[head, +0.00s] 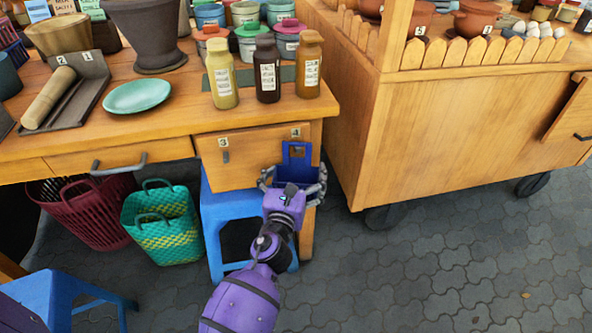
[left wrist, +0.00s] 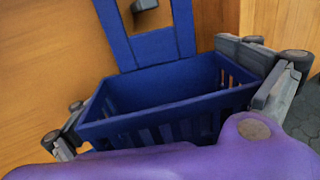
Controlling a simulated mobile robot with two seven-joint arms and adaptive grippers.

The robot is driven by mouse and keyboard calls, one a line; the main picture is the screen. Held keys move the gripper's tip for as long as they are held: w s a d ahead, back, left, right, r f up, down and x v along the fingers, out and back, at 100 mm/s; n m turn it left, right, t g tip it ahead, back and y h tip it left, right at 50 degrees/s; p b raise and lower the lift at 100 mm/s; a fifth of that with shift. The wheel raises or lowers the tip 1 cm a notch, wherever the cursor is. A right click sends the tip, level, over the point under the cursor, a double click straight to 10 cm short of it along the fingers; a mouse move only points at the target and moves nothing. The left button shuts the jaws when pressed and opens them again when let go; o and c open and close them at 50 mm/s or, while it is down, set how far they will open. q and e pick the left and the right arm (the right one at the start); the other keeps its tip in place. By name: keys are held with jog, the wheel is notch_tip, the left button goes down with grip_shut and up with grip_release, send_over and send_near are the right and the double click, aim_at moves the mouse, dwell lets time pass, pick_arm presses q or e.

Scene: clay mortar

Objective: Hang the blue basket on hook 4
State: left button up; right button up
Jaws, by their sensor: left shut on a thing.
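The blue basket (head: 297,152) is upright against the wooden front panel under the table's right end. My left gripper (head: 293,180) is shut on the basket, a finger at each side of its bin. In the left wrist view the empty basket (left wrist: 150,105) has slatted sides and a tall back plate with an opening. A dark hook (left wrist: 145,5) shows within that opening; whether it bears the basket I cannot tell. The number 4 label (head: 295,132) is just above the back plate. My right gripper is out of view.
A second hook (head: 226,157) under label 3 is bare, left of the basket. A blue stool (head: 225,212) stands below. A green woven basket (head: 163,225) and a red basket (head: 85,210) stand on the paving. A wooden cart (head: 450,140) is close on the right.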

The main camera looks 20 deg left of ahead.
pick_arm(q)
jog(key=shift+a+f, duration=0.15)
jog(key=shift+a, duration=0.15)
jog(key=shift+s+d+f, duration=0.2)
jog(key=shift+d+f, duration=0.05)
jog(key=shift+f, duration=0.05)
jog(key=shift+s+d, duration=0.45)
jog(key=shift+s, duration=0.25)
jog(key=c, duration=0.3)
jog(key=shift+s+d+f, duration=0.25)
jog(key=shift+s, duration=0.1)
jog(key=shift+s+d+r, duration=0.15)
jog(key=shift+s+d, duration=0.4)
jog(key=shift+s, duration=0.15)
jog(key=shift+s+d+r, duration=0.1)
jog(key=shift+s+d, duration=0.4)
jog(key=shift+s, duration=0.2)
